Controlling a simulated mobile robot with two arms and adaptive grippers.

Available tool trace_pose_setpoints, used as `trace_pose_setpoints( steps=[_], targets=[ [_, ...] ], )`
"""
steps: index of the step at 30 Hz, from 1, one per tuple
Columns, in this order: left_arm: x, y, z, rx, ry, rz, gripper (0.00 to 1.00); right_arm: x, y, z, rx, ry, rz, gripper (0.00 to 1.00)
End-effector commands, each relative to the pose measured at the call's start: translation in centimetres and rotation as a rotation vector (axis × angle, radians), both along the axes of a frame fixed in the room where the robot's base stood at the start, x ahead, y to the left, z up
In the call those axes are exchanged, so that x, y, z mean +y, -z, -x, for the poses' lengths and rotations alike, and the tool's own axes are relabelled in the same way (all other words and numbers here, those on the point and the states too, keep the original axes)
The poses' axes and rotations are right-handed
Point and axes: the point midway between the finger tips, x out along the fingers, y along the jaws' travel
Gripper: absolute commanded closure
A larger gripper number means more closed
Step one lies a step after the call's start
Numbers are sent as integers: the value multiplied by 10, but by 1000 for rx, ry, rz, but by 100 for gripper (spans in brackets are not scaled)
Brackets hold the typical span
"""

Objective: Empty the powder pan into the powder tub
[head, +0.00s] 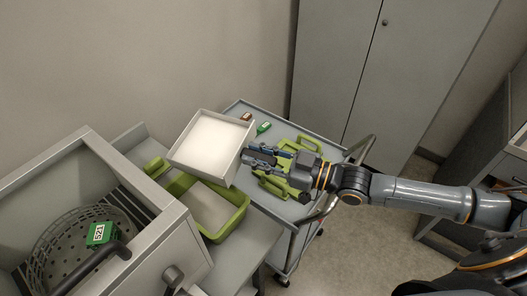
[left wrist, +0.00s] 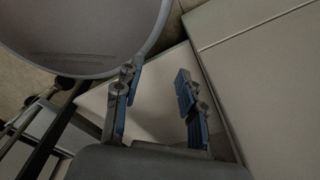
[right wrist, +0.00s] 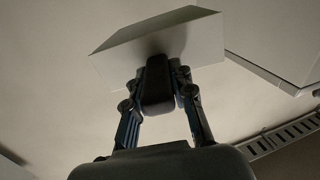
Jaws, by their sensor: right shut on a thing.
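The powder pan (head: 212,139) is a square pale grey pan with white powder in it. My right gripper (head: 258,157) is shut on the dark handle (right wrist: 157,84) at the pan's right side and holds the pan up. The pan's wall (right wrist: 150,48) shows in the right wrist view. The powder tub (head: 239,217), olive green, stands below the pan, which hides its far part. Its inside looks pale; whether that is powder I cannot tell. My left gripper (left wrist: 156,96) is open and empty; it is outside the head view.
A grey trolley (head: 240,108) carries another green handled item (head: 302,143) and small red and green pieces. At left, an open grey box (head: 165,222) holds a mesh basket (head: 62,235) with a green block (head: 102,234). A cabinet (head: 400,70) stands behind.

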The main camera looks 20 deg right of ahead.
Motion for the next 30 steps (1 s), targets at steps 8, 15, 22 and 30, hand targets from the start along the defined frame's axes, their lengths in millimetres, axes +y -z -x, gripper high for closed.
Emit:
trace_pose_setpoints(
  steps=[8, 15, 22, 30],
  targets=[
    [5, 3, 13, 19, 1, -6, 60, 8, 3, 8, -299, 0, 264, 100],
    [0, -15, -14, -22, 0, 2, 60, 21, 2, 23, -566, 2, 504, 100],
    [-3, -17, -12, -19, -2, 5, 60, 27, 2, 30, -692, 2, 617, 100],
    [-2, -16, -2, -4, -2, 3, 60, 27, 3, 30, -709, 1, 634, 100]
  ],
)
